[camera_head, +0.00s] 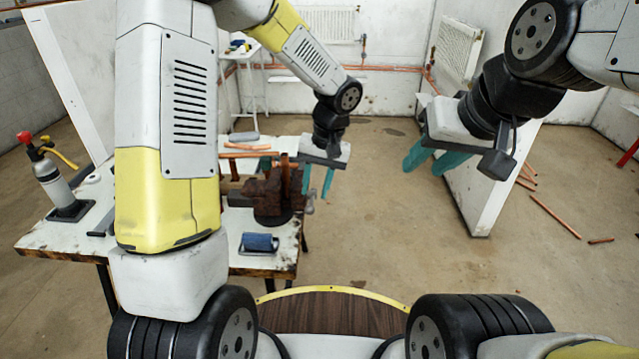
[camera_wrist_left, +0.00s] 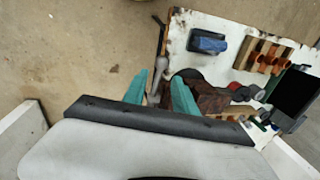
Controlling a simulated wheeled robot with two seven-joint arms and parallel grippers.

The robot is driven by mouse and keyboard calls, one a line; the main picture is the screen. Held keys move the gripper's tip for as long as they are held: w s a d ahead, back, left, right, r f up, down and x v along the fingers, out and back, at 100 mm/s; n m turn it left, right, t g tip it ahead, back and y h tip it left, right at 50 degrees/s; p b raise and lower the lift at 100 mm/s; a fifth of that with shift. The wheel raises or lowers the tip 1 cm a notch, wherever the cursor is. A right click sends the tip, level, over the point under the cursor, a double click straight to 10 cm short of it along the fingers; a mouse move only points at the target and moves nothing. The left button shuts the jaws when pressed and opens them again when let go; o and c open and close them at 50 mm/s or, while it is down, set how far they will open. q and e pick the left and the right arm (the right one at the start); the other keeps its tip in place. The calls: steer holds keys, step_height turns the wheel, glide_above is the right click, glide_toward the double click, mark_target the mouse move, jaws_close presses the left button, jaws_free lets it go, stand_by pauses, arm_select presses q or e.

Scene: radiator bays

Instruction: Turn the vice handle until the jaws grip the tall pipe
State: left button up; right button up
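The rusty brown vice (camera_head: 268,197) stands at the right edge of the white workbench (camera_head: 265,263). A copper tall pipe (camera_head: 285,178) stands upright at its jaws; I cannot tell whether the jaws touch it. My left gripper (camera_head: 317,192) is just right of the vice, its teal fingers pointing down and apart. In the left wrist view, the grey vice handle (camera_wrist_left: 159,58) runs between the open fingertips (camera_wrist_left: 160,78), with no clear contact; the vice (camera_wrist_left: 212,98) is partly hidden by a finger. My right gripper (camera_head: 430,160) is open and empty, off to the right above the floor.
The left wrist view shows a wooden block with copper pieces (camera_wrist_left: 262,55). A white panel (camera_head: 485,185) and loose pipes (camera_head: 555,216) are at right. The middle floor is clear.

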mark_target(311, 205)
arm_select(q)
steer(key=f, duration=0.2)
steer(key=a+f, duration=0.1)
steer(key=f, duration=0.4)
steer(key=shift+a+f, duration=0.15)
steer(key=shift+a, duration=0.1)
jaws_close()
stand_by(1.1)
